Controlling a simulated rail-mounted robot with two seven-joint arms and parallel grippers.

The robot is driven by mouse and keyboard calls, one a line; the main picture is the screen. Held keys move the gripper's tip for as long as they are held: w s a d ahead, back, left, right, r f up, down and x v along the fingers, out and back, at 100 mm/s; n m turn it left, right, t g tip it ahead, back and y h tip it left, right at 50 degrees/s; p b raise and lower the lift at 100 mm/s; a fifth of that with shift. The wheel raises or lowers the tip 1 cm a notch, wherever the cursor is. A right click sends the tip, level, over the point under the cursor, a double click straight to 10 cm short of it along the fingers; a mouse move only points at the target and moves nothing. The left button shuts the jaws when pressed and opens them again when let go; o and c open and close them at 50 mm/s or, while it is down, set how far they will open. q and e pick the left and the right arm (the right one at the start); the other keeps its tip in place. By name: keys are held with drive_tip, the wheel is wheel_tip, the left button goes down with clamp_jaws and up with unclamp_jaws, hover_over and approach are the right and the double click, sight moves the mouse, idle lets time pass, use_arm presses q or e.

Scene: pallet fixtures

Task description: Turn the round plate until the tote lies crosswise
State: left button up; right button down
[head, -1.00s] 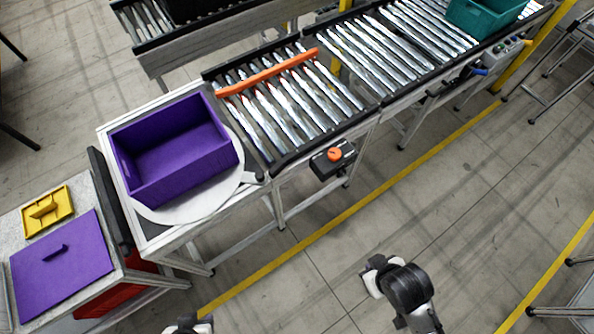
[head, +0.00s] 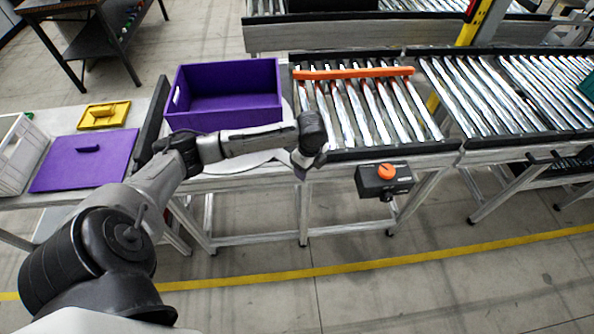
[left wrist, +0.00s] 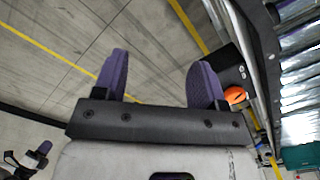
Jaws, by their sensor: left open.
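The purple tote (head: 225,118) is open-topped and sits on the pale round plate (head: 262,158). Its long side runs left to right, in line with the conveyor. The tote and my left arm hide most of the plate. My left arm reaches across the plate's front, and its end is by the plate's right front edge, where the gripper itself is hard to make out. In the left wrist view my left gripper (left wrist: 160,78) is open and empty, its two purple-grey fingers apart over the floor. A dark-and-white part with a purple tip, apparently my right gripper (left wrist: 38,152), shows small at lower left.
The roller conveyor (head: 370,105) adjoins the plate on the right, with an orange bar (head: 353,73) across its rollers. A control box with an orange button (head: 385,177) hangs in front. At left are a purple lid (head: 85,160) and a yellow lid (head: 104,114). The front floor is clear.

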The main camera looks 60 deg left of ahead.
use_arm(q)
drive_tip(key=w+a+r+b, duration=0.2)
drive_tip(key=a+r+b, duration=0.2)
drive_tip(key=a, duration=0.8)
wheel_tip(320, 180, down, 13)
drive_tip(key=shift+d+f+b, duration=0.15)
drive_tip(key=shift+b, duration=0.7)
use_arm(e)
wheel_tip(320, 180, down, 8)
drive_tip(key=shift+r, duration=0.25)
use_arm(q)
drive_tip(key=shift+c, duration=0.5)
clamp_jaws()
use_arm(e)
drive_tip(key=shift+d, duration=0.1)
